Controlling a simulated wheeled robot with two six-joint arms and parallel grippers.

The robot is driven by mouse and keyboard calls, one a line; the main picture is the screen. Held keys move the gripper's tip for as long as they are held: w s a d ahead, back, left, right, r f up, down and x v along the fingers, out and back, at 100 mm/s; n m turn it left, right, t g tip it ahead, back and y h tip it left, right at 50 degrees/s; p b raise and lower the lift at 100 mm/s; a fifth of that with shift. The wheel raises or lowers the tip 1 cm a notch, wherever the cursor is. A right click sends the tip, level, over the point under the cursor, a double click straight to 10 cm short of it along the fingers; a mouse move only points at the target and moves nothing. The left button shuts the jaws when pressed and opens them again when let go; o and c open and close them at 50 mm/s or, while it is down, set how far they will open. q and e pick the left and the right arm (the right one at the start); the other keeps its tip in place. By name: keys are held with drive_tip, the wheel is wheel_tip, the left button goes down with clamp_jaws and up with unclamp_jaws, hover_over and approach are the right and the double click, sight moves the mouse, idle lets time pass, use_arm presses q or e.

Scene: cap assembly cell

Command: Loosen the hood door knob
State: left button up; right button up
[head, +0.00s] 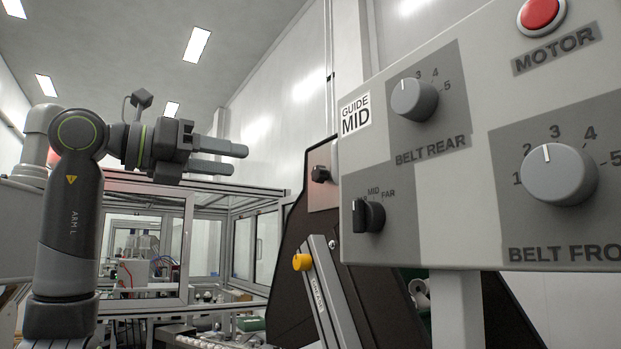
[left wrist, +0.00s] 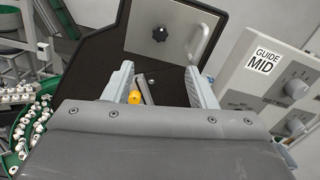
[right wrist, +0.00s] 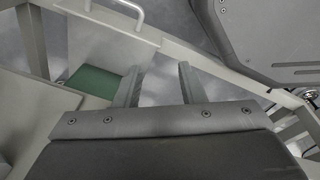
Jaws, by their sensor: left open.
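The hood door knob appears to be the small black knob (head: 320,174) on a light plate set in the dark hood (head: 290,260), in the head view. It also shows in the left wrist view, a black knob (left wrist: 160,33) on a grey door plate (left wrist: 178,50) beside a metal handle (left wrist: 200,40). My left gripper (head: 237,160) is open and empty, left of the knob and apart from it. In the left wrist view its fingers (left wrist: 160,75) point toward the door plate. My right gripper (right wrist: 161,68) is open and empty above grey framework; no knob shows there.
A control panel (head: 430,215) with several dials and a red motor button (head: 540,14) stands close on the right. A framed glass enclosure (head: 145,235) stands behind my left arm.

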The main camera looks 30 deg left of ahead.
sight(315, 174)
use_arm(q)
drive_tip(key=p+x, duration=0.3)
drive_tip(key=x, duration=1.2)
drive_tip(key=shift+d+r+p, duration=0.1)
drive_tip(key=shift+d+p, duration=0.05)
drive_tip(key=shift+p, duration=0.25)
drive_tip(key=shift+w+d, duration=0.25)
drive_tip(key=shift+w, duration=0.3)
drive_tip(key=c, duration=1)
